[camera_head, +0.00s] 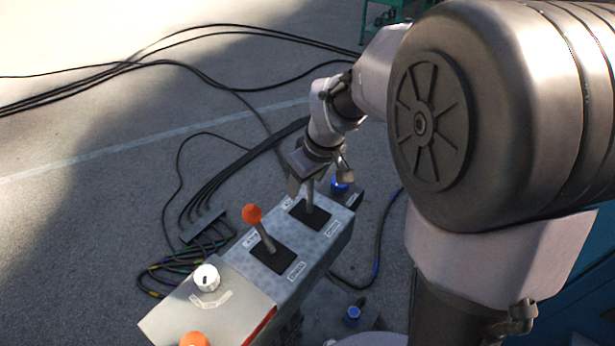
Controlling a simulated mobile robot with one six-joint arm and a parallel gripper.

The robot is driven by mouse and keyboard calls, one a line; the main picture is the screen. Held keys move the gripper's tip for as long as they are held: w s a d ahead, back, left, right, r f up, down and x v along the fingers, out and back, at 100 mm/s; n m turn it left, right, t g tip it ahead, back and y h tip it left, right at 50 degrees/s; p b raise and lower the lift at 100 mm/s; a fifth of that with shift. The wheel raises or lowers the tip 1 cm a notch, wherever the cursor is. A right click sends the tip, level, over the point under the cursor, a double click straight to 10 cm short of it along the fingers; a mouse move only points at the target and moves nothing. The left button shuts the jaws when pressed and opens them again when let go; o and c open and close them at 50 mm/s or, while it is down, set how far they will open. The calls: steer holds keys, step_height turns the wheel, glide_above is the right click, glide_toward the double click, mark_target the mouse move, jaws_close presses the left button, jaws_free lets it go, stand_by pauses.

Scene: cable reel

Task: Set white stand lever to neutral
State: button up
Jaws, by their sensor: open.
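A grey control box (337,235) stands below my arm with two levers on its top. The far lever (310,197) rises from a black square plate (311,214); its top is hidden behind my gripper, so I cannot see its knob colour. My gripper (304,182) is open, pointing down at this far lever, with its fingers close around or beside the shaft; I cannot tell whether they touch it. The nearer lever (265,239) has an orange knob (252,214) and leans to the left from its own black plate. Small white labels by the plates are too small to read.
A sloped panel (242,300) at the near end carries a white dial (207,277) and an orange knob (194,340). Black cables (215,185) lie on the floor to the left. A green stand (384,14) is at the back.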

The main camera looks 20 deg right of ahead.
steer(key=p+v, duration=0.2)
steer(key=v, duration=1.5)
steer(key=shift+r, duration=0.2)
